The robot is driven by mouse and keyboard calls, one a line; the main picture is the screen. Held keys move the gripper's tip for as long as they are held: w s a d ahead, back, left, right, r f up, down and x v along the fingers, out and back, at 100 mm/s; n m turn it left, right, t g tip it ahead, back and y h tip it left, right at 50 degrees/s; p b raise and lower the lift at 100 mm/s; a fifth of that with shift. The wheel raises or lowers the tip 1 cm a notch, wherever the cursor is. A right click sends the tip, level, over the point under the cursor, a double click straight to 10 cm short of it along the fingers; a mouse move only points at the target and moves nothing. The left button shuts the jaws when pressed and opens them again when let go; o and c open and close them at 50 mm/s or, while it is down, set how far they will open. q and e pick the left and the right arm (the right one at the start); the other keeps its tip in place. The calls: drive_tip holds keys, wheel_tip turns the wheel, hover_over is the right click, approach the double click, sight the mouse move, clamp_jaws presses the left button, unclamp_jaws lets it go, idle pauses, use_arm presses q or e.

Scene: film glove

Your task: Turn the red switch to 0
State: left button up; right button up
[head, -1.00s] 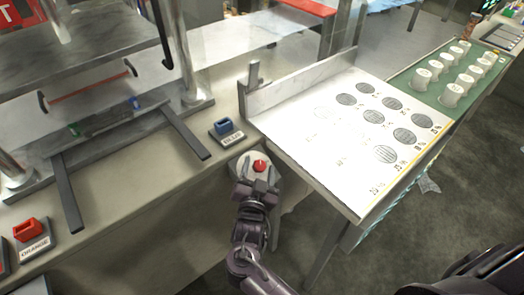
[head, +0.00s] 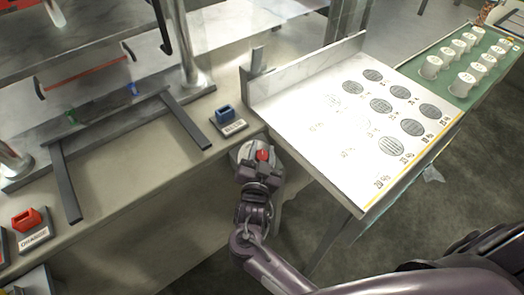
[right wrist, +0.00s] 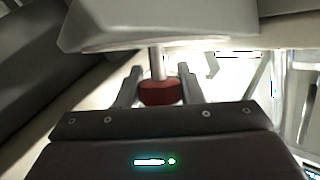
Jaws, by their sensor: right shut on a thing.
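The red switch (head: 263,155) is a small red knob on a pale rounded box (head: 275,172) at the front edge of the bench, left of the white sloped board. My right gripper (head: 260,160) is at the knob and shut on it. In the right wrist view the red knob (right wrist: 160,92) sits between the two fingers on a short light shaft below the pale box (right wrist: 160,22). No 0 mark can be read in either view. My left gripper is not in view.
A blue block holder (head: 226,115) stands left of the switch, and a red-orange one (head: 27,220) at far left. The white board (head: 340,125) with dark discs lies to the right. A green tray (head: 435,85) with white cups is beyond it.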

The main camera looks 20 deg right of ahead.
drive_tip(key=shift+n, duration=0.4)
drive_tip(key=shift+n+t+y, duration=0.3)
drive_tip(key=shift+t+y, duration=0.1)
drive_tip(key=shift+y, duration=0.1)
drive_tip(key=n+t+y, duration=0.1)
drive_tip(key=n+y, duration=0.1)
drive_tip(key=n+t+y+p, duration=0.1)
drive_tip(key=n+y, duration=0.1)
drive_tip(key=y, duration=0.1)
drive_tip(key=shift+w+a+r+n, duration=0.1)
drive_tip(key=shift+r+n, duration=0.05)
drive_tip(key=shift+n, duration=0.25)
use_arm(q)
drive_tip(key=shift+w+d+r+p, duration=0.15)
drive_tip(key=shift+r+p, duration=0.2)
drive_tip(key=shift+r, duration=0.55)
use_arm(e)
drive_tip(key=shift+a+n+y, duration=0.2)
drive_tip(key=shift+n+y, duration=1.6)
drive_tip(key=shift+y, duration=0.4)
drive_tip(key=shift+r, duration=0.1)
drive_tip(key=o, duration=1)
drive_tip(key=shift+w+a, duration=0.1)
drive_tip(key=shift+c, duration=0.2)
